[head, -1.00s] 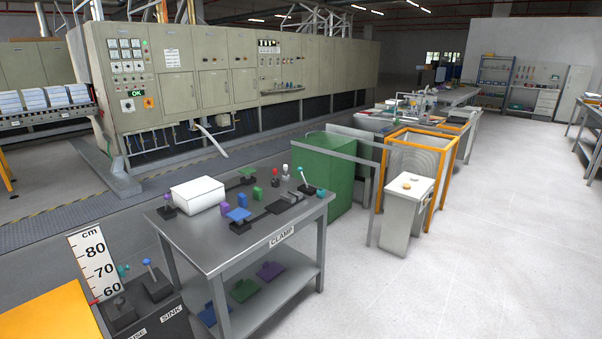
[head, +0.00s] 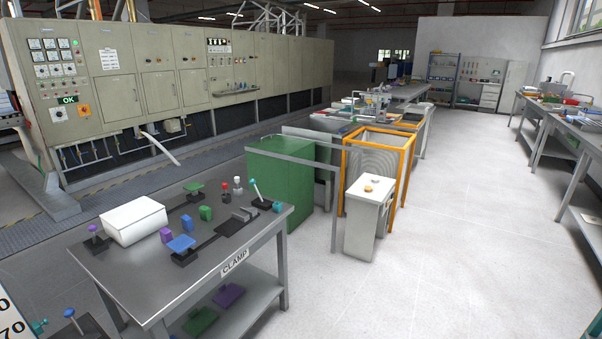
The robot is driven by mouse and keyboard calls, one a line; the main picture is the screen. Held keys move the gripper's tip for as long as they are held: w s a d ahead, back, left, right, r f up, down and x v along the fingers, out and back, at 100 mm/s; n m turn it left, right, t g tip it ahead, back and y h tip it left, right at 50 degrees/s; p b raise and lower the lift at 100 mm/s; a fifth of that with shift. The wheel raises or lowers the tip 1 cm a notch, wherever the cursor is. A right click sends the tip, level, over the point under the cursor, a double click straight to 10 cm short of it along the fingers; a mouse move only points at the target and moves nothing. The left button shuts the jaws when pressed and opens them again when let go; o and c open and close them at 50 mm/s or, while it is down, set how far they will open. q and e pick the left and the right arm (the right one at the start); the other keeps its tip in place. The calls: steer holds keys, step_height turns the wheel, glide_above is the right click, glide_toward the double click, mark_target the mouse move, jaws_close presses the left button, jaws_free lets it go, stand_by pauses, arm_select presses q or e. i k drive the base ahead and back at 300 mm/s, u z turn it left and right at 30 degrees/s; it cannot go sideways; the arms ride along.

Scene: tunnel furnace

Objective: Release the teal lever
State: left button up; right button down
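On the grey table marked CLAMP (head: 110,265), a lever with a teal knob (head: 253,183) rises from a dark base at the table's right end. Its light rod tilts to the left. A small teal piece (head: 277,206) sits beside that base. Another teal knob (head: 39,325) shows at the lower left edge, next to a blue-knobbed lever (head: 69,315), both partly cut off. I cannot tell which teal part is the task's lever. Neither of my grippers is in view.
A green cabinet (head: 281,180), an orange frame (head: 376,138) and a white pedestal (head: 367,215) stand beyond. The floor to the right is clear.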

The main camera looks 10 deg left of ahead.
mark_target(253, 182)
steer(key=z, duration=0.2)
steer(key=i, duration=1.9)
steer(key=u, duration=1.35)
steer(key=i, duration=0.45)
steer(key=u, duration=0.3)
